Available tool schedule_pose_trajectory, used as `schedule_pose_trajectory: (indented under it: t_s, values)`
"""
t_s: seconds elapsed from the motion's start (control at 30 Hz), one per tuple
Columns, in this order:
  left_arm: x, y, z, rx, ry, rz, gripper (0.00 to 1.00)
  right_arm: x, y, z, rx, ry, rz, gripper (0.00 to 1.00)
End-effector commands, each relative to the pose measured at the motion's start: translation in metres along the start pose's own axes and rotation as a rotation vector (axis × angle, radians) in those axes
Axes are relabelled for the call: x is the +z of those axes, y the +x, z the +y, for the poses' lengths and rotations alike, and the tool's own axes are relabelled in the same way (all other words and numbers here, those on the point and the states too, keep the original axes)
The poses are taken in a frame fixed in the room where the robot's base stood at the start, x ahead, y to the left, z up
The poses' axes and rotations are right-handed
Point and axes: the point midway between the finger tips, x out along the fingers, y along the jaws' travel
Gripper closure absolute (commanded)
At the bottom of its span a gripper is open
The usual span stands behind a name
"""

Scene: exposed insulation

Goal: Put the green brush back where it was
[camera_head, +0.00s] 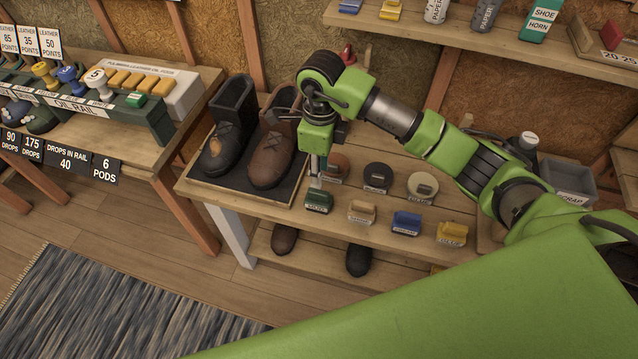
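The green brush (319,202) is at the left end of a row of brushes near the front edge of the wooden bench, just right of the boot tray. It appears to rest on the bench top, though a small gap beneath would be hard to see. My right gripper (316,182) points down, with its narrow fingers at the top of the green brush. Whether the fingers are closed on it cannot be told from this angle. My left gripper is not in view.
A tan brush (361,212), a blue brush (406,223) and a yellow brush (452,233) continue the row rightward. Round tins (377,178) stand behind. A black boot (231,128) and a brown boot (272,150) stand on a dark tray (262,197). A grey bin (568,182) is right.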

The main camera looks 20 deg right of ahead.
Motion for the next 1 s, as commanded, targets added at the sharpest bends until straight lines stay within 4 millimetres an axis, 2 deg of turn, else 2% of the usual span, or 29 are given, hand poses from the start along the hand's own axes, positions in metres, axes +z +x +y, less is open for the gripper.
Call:
schedule_pose_trajectory:
  t_s: [0.1,0.23,0.8,0.87,0.93,1.0]
  values:
    - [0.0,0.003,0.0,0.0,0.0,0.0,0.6,0.001,-0.016,-0.001,-0.002,0.0,-0.001,0.71]
    - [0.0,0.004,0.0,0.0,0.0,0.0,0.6,0.0,-0.024,0.0,0.0,0.0,-0.001,0.71]
    - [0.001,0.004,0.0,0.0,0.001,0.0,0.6,0.001,-0.025,0.001,0.004,-0.001,-0.005,0.71]
    - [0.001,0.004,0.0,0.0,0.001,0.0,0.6,0.006,-0.023,0.007,0.019,-0.007,-0.027,0.71]
    - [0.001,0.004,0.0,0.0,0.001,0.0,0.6,0.021,-0.019,0.023,0.062,-0.022,-0.088,0.71]
    - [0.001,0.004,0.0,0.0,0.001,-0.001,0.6,0.044,-0.016,0.05,0.136,-0.038,-0.193,0.71]
